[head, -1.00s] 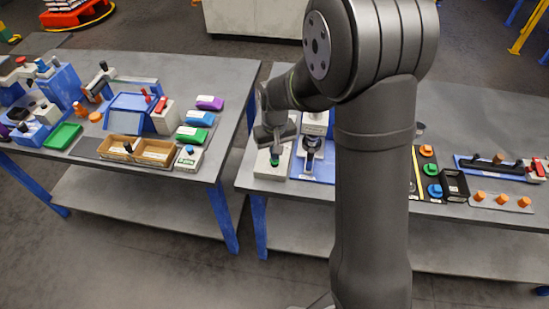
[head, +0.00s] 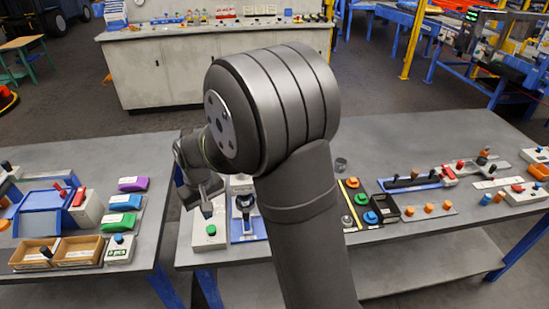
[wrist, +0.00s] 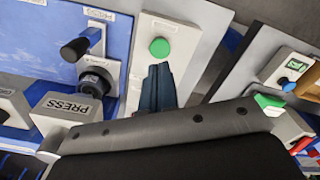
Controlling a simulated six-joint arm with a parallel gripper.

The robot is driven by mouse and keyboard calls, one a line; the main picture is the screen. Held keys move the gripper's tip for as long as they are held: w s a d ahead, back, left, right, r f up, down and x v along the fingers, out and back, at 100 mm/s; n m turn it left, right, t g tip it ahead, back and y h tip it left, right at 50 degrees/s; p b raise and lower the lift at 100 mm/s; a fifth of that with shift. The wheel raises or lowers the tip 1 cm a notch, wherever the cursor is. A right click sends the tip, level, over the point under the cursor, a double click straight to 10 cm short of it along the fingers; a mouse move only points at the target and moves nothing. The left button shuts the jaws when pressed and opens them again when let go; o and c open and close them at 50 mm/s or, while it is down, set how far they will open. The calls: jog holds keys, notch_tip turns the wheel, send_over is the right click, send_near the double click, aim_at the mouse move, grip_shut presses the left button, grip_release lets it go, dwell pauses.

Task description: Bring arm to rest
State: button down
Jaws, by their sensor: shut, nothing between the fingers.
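My gripper (head: 206,212) hangs above the right-hand table, left of my upper arm in the head view. In the wrist view its dark fingers (wrist: 157,88) are together with nothing between them. A pale control box with a green button (head: 211,230) lies just below the fingertips in the head view. The green button (wrist: 159,47) also shows in the wrist view, just beyond the fingertips. The fingers look apart from it, though the exact gap cannot be told. My upper arm hides part of the table.
A blue panel with a black knob (head: 245,203) is right of the button box; its PRESS box (wrist: 65,105) shows in the wrist view. Colored buttons (head: 370,217) and a black bin (head: 384,208) lie farther right. A gap separates the left table (head: 150,225).

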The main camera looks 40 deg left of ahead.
aim_at(211, 228)
jog(key=shift+f, duration=2.65)
jog(key=c, duration=1)
grip_release()
jog(key=o, duration=0.4)
jog(key=shift+w+r, duration=0.1)
jog(key=shift+r, duration=0.05)
jog(key=shift+c, duration=0.2)
jog(key=o, duration=0.6)
jog(key=w+d+r, duration=0.1)
jog(key=w+r, duration=0.1)
jog(key=w+d+r+m+y, duration=0.1)
jog(key=w+r, duration=0.1)
jog(key=r, duration=0.1)
jog(key=w+d+r+m+y, duration=0.1)
jog(key=w+r, duration=0.1)
jog(key=r, duration=0.1)
jog(key=shift+d, duration=0.25)
jog(key=shift+o, duration=0.2)
jog(key=w+d+r+m+t+y, duration=0.1)
jog(key=w+d+r+m, duration=0.15)
jog(key=d+r, duration=0.2)
jog(key=w+d+r+m+y, duration=0.1)
jog(key=w+d+r, duration=0.2)
jog(key=r, duration=0.3)
jog(key=x, duration=1)
jog(key=shift+w+a, duration=0.15)
jog(key=shift+a, duration=0.15)
jog(key=v, duration=0.9)
jog(key=shift+d+r, duration=0.3)
jog(key=shift+d, duration=0.05)
